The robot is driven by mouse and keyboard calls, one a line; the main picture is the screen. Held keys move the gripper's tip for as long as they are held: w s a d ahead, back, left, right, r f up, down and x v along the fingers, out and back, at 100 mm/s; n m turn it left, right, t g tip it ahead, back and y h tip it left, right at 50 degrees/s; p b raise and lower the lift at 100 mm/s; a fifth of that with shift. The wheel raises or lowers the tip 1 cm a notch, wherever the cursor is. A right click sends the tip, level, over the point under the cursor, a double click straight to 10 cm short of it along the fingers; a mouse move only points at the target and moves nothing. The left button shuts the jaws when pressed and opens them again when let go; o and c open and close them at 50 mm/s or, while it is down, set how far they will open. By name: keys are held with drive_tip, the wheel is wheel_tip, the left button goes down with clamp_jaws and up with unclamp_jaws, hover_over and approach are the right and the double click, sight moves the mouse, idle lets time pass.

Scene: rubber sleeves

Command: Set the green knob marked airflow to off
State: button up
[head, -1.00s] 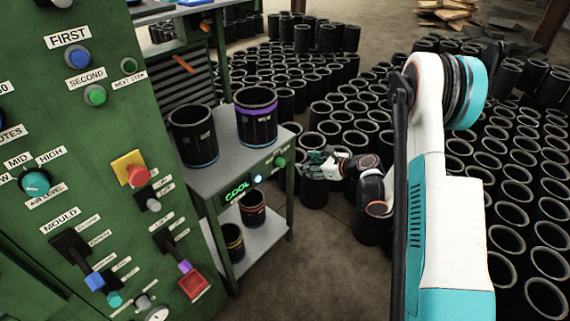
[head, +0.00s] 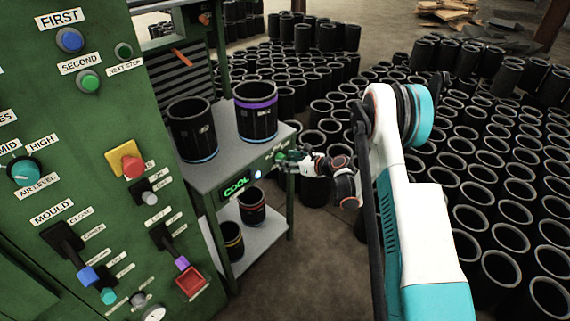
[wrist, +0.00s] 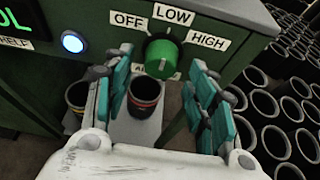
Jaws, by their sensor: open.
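The green knob (wrist: 162,57) sits on the front edge of the green cart, below the labels OFF (wrist: 129,20) and LOW (wrist: 173,15), with HIGH (wrist: 208,40) to its right. A pale mark shows low on its face, and I cannot surely tell which label it is set to. The airflow label is mostly hidden. My gripper (wrist: 160,72) is open, its teal-padded fingers on either side of the knob, with visible gaps and no clear contact.
The cart (head: 225,165) holds two black sleeves (head: 192,135) on top and two on its lower shelf. A lit blue button (wrist: 73,42) and COOL sign (head: 236,187) are left of the knob. A green control panel (head: 90,140) stands left. Many sleeves fill the floor right and behind.

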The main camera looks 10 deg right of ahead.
drive_tip(key=shift+x, duration=1.2)
drive_tip(key=shift+r, duration=0.1)
drive_tip(key=c, duration=1)
drive_tip(key=n+t+h, duration=0.1)
drive_tip(key=n, duration=0.2)
drive_tip(key=n+t+h, duration=0.1)
drive_tip(key=n+t, duration=0.1)
drive_tip(key=n, duration=0.1)
drive_tip(key=shift+s+a+h, duration=0.1)
drive_tip(key=shift+h, duration=0.3)
